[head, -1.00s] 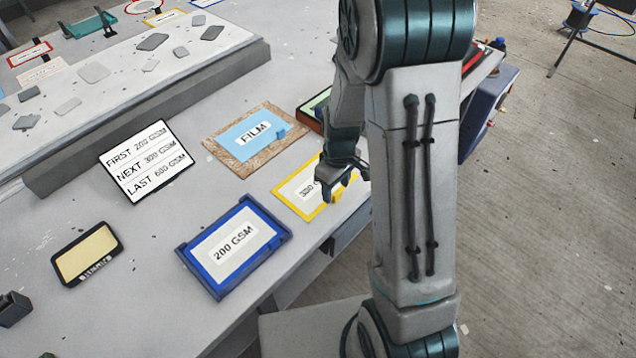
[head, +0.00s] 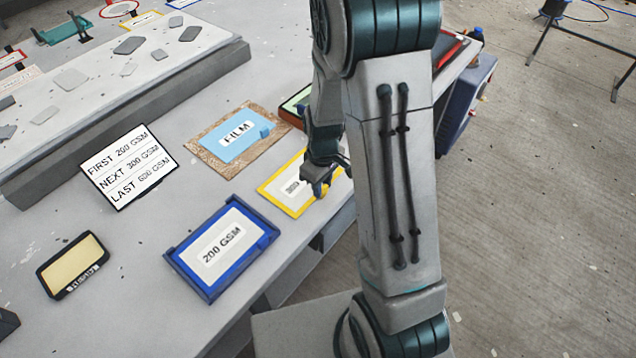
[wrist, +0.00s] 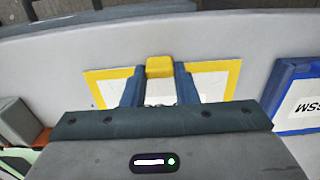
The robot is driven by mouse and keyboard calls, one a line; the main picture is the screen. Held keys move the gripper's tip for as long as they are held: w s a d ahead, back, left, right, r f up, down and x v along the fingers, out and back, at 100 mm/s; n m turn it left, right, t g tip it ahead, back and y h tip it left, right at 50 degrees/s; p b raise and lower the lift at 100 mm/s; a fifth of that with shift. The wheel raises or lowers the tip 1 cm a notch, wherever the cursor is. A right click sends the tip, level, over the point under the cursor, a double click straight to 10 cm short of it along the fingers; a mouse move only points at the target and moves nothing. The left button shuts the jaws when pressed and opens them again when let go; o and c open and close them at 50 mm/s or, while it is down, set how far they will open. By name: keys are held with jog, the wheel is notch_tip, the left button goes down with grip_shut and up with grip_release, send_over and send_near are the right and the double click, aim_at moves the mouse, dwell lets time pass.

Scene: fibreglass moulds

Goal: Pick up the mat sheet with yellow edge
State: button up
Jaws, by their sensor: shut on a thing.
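The mat sheet with yellow edge (head: 284,199) lies on the grey bench to the right of the blue-framed tray, its white face and label partly covered by my arm in the head view. It also shows in the wrist view (wrist: 220,78), with a yellow block-shaped tab (wrist: 159,67) at its edge. My gripper (head: 322,184) is over the sheet's right part. In the wrist view my gripper's two fingers (wrist: 159,82) are on either side of the yellow tab, shut on it. The sheet looks flat on the bench.
The blue 200 GSM tray (head: 222,246) stands just left of the sheet. A FILM sheet on a brown board (head: 205,146) lies behind. A sign (head: 129,166) gives the order 200, 300, 600 GSM. The bench's front edge is close to the sheet.

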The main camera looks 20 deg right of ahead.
notch_tip(320, 180, up, 4)
jog(key=shift+s+d+r+b, duration=0.1)
jog(key=shift+b, duration=0.2)
jog(key=s+d+r+b, duration=0.1)
jog(key=s+d+r, duration=0.5)
jog(key=d, duration=0.3)
jog(key=shift+s+r, duration=0.25)
jog(key=shift+s, duration=0.35)
